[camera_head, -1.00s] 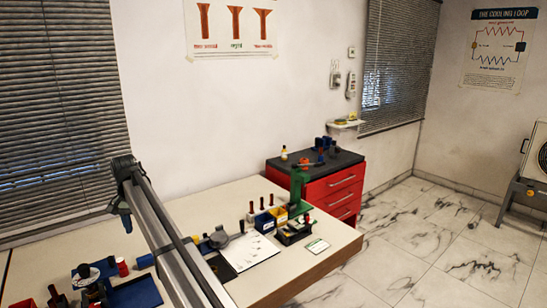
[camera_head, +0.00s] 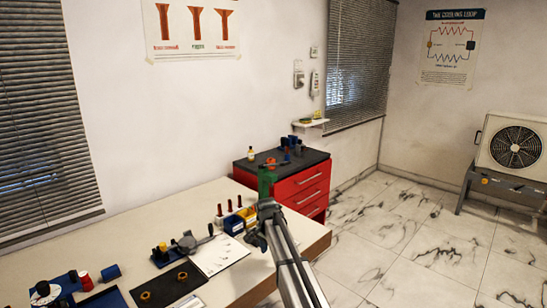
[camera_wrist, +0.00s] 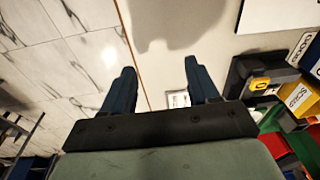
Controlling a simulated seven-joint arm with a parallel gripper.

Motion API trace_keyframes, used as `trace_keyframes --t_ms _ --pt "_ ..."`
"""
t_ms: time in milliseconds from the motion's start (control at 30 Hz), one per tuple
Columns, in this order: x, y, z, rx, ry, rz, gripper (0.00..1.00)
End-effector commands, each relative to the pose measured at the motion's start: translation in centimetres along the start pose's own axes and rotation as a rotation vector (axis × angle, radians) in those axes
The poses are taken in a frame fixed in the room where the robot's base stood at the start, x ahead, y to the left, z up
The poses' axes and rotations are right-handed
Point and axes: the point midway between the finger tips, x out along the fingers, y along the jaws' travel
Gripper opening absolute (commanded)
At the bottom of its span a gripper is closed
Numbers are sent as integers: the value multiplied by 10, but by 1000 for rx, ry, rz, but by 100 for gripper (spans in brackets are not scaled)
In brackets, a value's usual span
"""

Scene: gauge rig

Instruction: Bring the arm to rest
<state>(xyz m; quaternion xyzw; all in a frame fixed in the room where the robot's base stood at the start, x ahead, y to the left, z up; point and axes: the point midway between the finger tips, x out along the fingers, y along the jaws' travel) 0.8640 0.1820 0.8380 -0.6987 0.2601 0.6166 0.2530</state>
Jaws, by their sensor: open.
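My gripper (camera_head: 256,239) is at the right end of the workbench (camera_head: 312,238), in front of the green stand (camera_head: 266,182), which my arm partly covers. In the wrist view, my gripper (camera_wrist: 161,76) has its two dark blue fingers well apart, with nothing held between them. Below the fingers are the pale bench top, its edge and a small white card (camera_wrist: 178,99). The floor lies beyond the edge on the left.
Yellow and blue bins (camera_head: 236,223) and a white sheet (camera_head: 222,256) are left of my gripper. A dark tray (camera_head: 168,286) with brass-coloured rings lies nearer. A red drawer cabinet (camera_head: 305,190) stands behind. The marble floor (camera_head: 400,215) on the right is open.

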Motion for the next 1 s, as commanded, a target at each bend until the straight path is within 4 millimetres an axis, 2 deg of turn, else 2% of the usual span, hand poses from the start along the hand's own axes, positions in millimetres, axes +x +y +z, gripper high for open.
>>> trace_keyframes --t_ms 33,100,333,467,667,1000 --pt "8 20 -12 36 3 3 60" --pt "17 40 -28 81 9 5 60" --pt "41 98 -66 202 24 11 60" --pt "73 112 -46 146 -2 37 60" --pt "125 148 -18 64 -47 78 60" --pt "222 233 54 -116 -158 152 60"
